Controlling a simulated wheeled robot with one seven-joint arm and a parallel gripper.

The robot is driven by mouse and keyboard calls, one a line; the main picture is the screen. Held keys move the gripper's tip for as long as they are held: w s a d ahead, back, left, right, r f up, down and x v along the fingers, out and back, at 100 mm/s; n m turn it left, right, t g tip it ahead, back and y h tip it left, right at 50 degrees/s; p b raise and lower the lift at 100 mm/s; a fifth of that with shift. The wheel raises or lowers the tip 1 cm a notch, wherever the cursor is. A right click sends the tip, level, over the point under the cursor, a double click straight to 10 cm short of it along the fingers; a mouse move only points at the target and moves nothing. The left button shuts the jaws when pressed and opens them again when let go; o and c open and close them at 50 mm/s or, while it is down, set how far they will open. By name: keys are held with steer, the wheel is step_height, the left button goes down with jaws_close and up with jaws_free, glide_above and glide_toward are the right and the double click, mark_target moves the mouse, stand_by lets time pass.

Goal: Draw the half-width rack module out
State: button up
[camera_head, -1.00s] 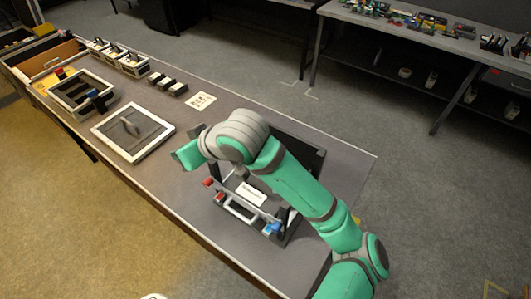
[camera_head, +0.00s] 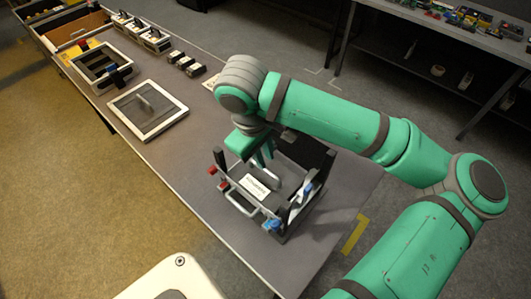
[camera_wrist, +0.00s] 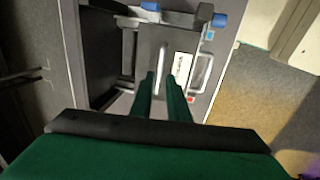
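The half-width rack module (camera_head: 262,192) is a grey unit with a white label (camera_head: 256,187) and a pale front handle (camera_head: 238,205). It sits in a dark rack frame (camera_head: 219,160) with upright posts on the table. Red latch parts (camera_head: 223,186) are at its left, blue ones (camera_head: 275,224) at its right. My gripper (camera_head: 264,158) points down just above the module's rear part. The label (camera_wrist: 182,66) and front handle (camera_wrist: 202,72) lie beyond the fingertips to the right.
A white-framed panel (camera_head: 147,110) lies on the table left of the rack. Farther back are an open frame box (camera_head: 103,65) and several small dark blocks (camera_head: 187,64). Bare table lies in front of the rack. A shelved bench (camera_head: 440,60) stands across the floor.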

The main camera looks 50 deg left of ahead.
mark_target(269, 172)
steer(key=shift+w, duration=0.1)
steer(key=f, duration=0.3)
steer(key=w+f, duration=0.1)
steer(key=f, duration=0.6)
steer(key=shift+w+a+f, duration=0.15)
steer(key=shift+w+f, duration=0.2)
steer(key=shift+w, duration=0.05)
steer(key=shift+c, duration=0.2)
jaws_close()
steer(key=shift+w, duration=0.15)
stand_by(0.8)
